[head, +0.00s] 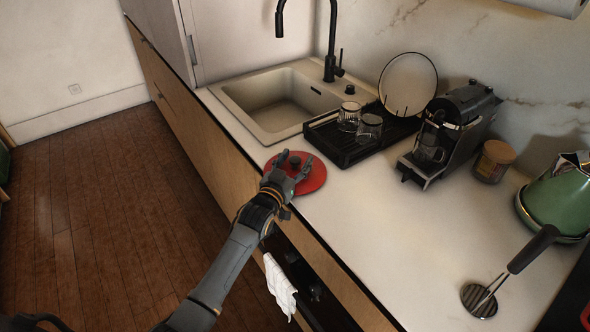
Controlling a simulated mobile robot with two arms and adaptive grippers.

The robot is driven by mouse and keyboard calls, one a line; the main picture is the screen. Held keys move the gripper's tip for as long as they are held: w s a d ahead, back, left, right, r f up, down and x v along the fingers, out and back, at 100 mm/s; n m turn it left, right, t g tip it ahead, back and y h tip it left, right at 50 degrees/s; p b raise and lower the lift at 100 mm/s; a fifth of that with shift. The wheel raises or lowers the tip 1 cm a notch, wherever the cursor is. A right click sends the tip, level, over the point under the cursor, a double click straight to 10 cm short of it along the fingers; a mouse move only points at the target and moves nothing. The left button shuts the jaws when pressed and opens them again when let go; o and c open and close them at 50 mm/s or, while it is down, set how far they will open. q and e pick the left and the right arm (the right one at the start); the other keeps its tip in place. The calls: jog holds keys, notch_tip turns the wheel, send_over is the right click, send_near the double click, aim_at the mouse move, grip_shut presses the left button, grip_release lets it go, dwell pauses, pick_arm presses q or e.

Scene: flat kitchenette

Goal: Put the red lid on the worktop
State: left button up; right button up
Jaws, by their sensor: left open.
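The red lid (316,179) lies flat on the white worktop (371,228), close to its front edge and in front of the black drying rack. It is round with a dark knob at its middle. My left gripper (292,163) is over the lid, its fingers spread open on either side of the knob. The fingers and hand hide part of the lid's left side. I cannot tell whether the fingers touch the lid. My right gripper is not in view.
Behind the lid are the drying rack (340,146) with glasses and a plate (408,82), and the sink (268,103). A coffee machine (455,125), a jar (494,160), a green kettle (560,196) and a masher (511,270) stand or lie to the right. The worktop's middle front is clear.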

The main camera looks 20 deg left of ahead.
pick_arm(q)
grip_shut()
jog(key=shift+r, duration=0.2)
